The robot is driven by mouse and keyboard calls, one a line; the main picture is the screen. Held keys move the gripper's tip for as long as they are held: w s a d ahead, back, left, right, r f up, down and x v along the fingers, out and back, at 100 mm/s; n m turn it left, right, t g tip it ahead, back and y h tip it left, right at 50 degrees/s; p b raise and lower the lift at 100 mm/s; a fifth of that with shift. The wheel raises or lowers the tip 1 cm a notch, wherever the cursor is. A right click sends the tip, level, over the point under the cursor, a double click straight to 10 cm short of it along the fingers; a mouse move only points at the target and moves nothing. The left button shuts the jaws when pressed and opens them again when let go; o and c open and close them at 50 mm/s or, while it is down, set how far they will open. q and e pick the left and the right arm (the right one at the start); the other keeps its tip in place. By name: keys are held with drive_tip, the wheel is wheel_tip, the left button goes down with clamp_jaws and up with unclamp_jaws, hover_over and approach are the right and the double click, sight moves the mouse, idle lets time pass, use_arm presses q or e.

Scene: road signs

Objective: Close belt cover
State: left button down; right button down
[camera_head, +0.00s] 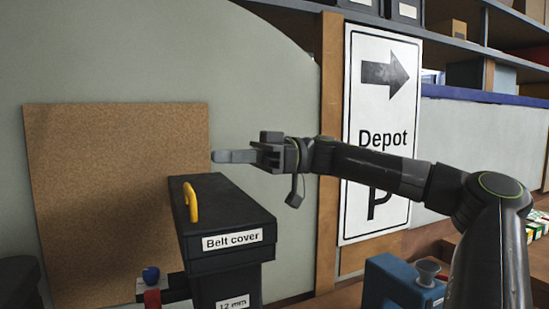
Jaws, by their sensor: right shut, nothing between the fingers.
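The belt cover (236,213) is a black box-like lid with a yellow handle (191,202) on its top and a white "Belt cover" label on its front. It sits over a dark body with a "12 mm" label (233,302), and looks lowered onto it, though the seam is hard to make out. My right gripper (216,157) comes in from the right, shut and empty, with its fingers pointing left. In the picture it is above and to the right of the yellow handle, apart from it. My left gripper is not in view.
A brown board (105,195) stands behind the cover. A white "Depot" sign (378,135) leans behind my right arm. A blue device (400,287) stands at the lower right. Shelves with boxes fill the upper right.

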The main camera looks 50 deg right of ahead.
drive_tip(key=b+v, duration=0.2)
drive_tip(key=b, duration=0.1)
drive_tip(key=shift+s+d+r, duration=0.1)
drive_tip(key=shift+s+d, duration=0.2)
drive_tip(key=shift+s, duration=0.05)
drive_tip(key=shift+s+d+r+b, duration=0.3)
drive_tip(key=shift+s+d+b, duration=0.1)
drive_tip(key=shift+d, duration=0.45)
drive_tip(key=shift+s+d+r+b, duration=0.3)
drive_tip(key=shift+s+d, duration=0.1)
drive_tip(key=shift+d, duration=0.5)
drive_tip(key=shift+s+d+r+b, duration=0.25)
drive_tip(key=shift+s+d+b, duration=0.15)
drive_tip(key=shift+d, duration=0.45)
